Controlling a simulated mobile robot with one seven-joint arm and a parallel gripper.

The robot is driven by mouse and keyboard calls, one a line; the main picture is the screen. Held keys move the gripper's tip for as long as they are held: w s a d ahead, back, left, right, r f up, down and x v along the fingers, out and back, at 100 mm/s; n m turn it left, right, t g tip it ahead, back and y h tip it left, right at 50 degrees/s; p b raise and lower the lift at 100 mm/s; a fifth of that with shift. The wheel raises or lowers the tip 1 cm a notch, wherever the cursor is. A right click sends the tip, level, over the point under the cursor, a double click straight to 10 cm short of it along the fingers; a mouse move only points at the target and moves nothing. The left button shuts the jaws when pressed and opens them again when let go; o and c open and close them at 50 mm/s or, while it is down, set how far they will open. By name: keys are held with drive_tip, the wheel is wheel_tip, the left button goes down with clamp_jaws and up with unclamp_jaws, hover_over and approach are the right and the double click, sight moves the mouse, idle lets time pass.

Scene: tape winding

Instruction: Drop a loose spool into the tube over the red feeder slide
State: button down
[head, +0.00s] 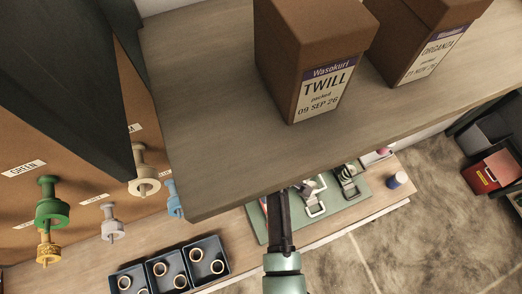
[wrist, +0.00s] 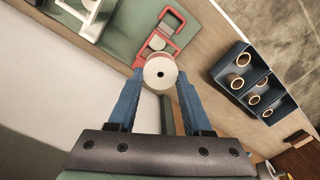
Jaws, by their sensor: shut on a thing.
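In the wrist view, my gripper (wrist: 160,76) is shut on a pale round spool (wrist: 160,73), held between the tips of its blue fingers. The spool faces the camera end-on, with a dark hole in its middle and a pinkish edge. A red frame-shaped feeder slide (wrist: 177,24) lies on the green mat just beyond the spool, partly hidden by it. I cannot make out a tube over the slide. In the head view, my gripper is hidden; my arm reaches down past the shelf edge.
Dark blue trays (wrist: 271,73) with several ring-shaped spools stand on the bench, right in the wrist view. A shelf (head: 200,130) bearing brown boxes (head: 290,60) overhangs the bench. Coloured holders (head: 50,212) line the left panel.

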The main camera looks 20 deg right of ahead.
drive_tip(key=shift+w, duration=0.3)
drive_tip(key=shift+s+f+b, duration=0.25)
drive_tip(key=shift+s+b, duration=0.05)
drive_tip(key=shift+b, duration=0.1)
drive_tip(key=shift+s+f+b, duration=0.1)
drive_tip(key=shift+f+b, duration=0.15)
drive_tip(key=shift+b, duration=0.05)
drive_tip(key=f+b, duration=0.4)
drive_tip(key=f, duration=0.1)
drive_tip(key=shift+w+f+b, duration=0.2)
drive_tip(key=shift+b, duration=0.15)
drive_tip(key=shift+p, duration=0.4)
idle(0.6)
idle(0.3)
drive_tip(key=shift+c, duration=1.2)
unclamp_jaws()
